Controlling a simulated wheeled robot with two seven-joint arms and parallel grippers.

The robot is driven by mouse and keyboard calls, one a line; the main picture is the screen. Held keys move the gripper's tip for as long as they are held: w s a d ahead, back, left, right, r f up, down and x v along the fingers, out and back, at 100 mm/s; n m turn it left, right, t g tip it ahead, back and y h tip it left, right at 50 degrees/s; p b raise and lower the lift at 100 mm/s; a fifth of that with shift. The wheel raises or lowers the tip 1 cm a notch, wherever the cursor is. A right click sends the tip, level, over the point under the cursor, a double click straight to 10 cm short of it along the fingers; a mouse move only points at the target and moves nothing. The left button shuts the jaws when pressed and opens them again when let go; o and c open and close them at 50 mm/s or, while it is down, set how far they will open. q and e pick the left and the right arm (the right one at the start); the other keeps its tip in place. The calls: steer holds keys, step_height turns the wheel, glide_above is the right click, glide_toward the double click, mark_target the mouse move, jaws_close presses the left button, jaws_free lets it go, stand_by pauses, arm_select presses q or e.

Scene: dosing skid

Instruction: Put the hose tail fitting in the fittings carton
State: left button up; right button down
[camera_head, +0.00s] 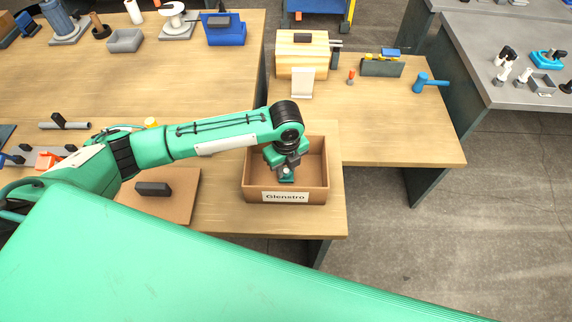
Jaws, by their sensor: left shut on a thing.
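The fittings carton (258,189), an open brown box with a white "Glenstro" label, stands near the front edge of the wooden table. My left gripper (286,175) points down over the carton, with its fingertips inside the rim outline. I cannot tell whether the piece touches the carton floor. The part of the carton floor that shows looks empty. My right gripper is not in view.
A brown board with a dark block (153,189) lies left of the carton, under my left arm. Behind the carton are a wooden box (301,58), a white stand (302,84) and a blue mallet (429,83). The table right of the carton is clear.

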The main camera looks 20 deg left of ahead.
mark_target(287, 170)
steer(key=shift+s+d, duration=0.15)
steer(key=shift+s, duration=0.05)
arm_select(q)
steer(key=shift+f, duration=0.2)
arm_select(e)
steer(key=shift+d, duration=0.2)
arm_select(q)
steer(key=o, duration=1)
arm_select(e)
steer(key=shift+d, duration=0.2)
arm_select(q)
steer(key=shift+r, duration=0.15)
steer(key=shift+r+b, duration=1.1)
steer(key=shift+r, duration=4.95)
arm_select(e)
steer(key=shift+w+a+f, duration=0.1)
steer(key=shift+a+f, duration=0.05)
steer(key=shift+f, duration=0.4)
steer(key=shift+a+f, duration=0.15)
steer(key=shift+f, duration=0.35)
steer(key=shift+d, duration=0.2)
